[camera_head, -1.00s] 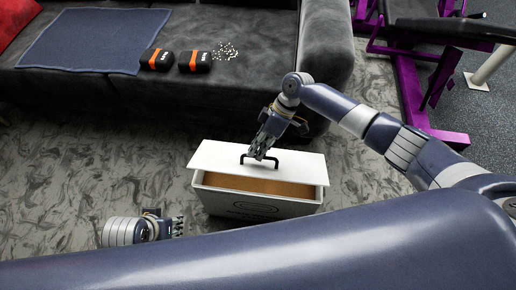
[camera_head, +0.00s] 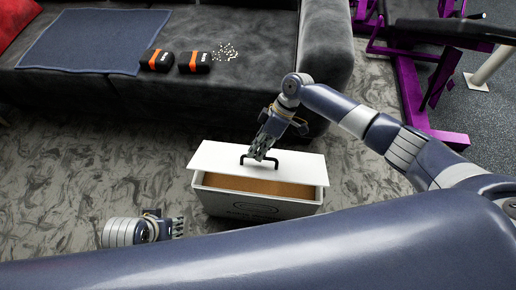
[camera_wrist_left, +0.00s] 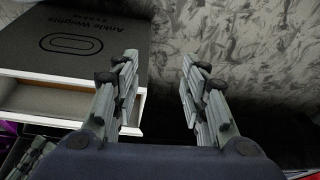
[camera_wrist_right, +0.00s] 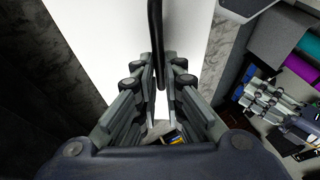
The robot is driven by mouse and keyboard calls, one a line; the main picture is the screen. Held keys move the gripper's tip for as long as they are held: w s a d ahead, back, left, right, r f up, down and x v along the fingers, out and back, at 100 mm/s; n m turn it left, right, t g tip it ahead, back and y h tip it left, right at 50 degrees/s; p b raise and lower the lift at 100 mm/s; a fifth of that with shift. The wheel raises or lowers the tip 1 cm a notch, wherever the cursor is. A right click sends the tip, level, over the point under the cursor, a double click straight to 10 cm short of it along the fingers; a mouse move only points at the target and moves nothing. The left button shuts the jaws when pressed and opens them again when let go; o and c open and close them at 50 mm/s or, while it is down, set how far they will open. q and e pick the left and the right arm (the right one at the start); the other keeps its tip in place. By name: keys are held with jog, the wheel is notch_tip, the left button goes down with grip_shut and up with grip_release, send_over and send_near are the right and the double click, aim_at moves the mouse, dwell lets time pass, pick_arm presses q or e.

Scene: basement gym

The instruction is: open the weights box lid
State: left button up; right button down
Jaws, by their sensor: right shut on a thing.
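The weights box (camera_head: 258,207) stands on the floor in front of the sofa. Its front, marked "Ankle Weights", also shows in the left wrist view (camera_wrist_left: 95,50). Its white lid (camera_head: 222,157) is shifted back, so a strip of the brown inside shows along the front. My right gripper (camera_head: 260,157) is shut on the black lid handle (camera_head: 278,162); the right wrist view shows the handle (camera_wrist_right: 155,35) between the fingers. My left gripper (camera_head: 180,227) is open and empty, left of the box; its fingers (camera_wrist_left: 160,70) are apart in the left wrist view.
A dark sofa (camera_head: 110,95) stands behind the box, with a blue mat (camera_head: 95,40) and two black-and-orange weights (camera_head: 194,62) on it. Purple gym equipment (camera_head: 410,90) stands at the right.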

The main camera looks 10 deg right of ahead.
pick_arm(q)
jog(key=c, duration=0.4)
jog(key=shift+w+d+f, duration=0.1)
jog(key=shift+d+f, duration=0.05)
jog(key=shift+d, duration=0.15)
jog(key=c, duration=0.4)
jog(key=w+d+f+n+t+h, duration=0.1)
jog(key=d+n, duration=0.1)
jog(key=d, duration=0.1)
jog(key=w+d+f+n+h, duration=0.1)
jog(key=d+n, duration=0.2)
jog(key=d, duration=0.1)
jog(key=w+d+f+n+t+h, duration=0.1)
jog(key=d+n+h, duration=0.1)
jog(key=d, duration=0.2)
jog(key=shift+d+n+t, duration=0.25)
jog(key=shift+n+t, duration=0.05)
grip_shut()
jog(key=s+d+n+t, duration=0.1)
jog(key=d+n+t, duration=0.35)
jog(key=n, duration=0.85)
jog(key=s+d+n+t, duration=0.1)
jog(key=d+n+t, duration=0.3)
jog(key=n, duration=0.9)
jog(key=d+f+x, duration=0.1)
jog(key=x, duration=0.9)
jog(key=shift+s+n+g, duration=0.25)
jog(key=shift+n+g, duration=0.1)
jog(key=shift+n, duration=0.05)
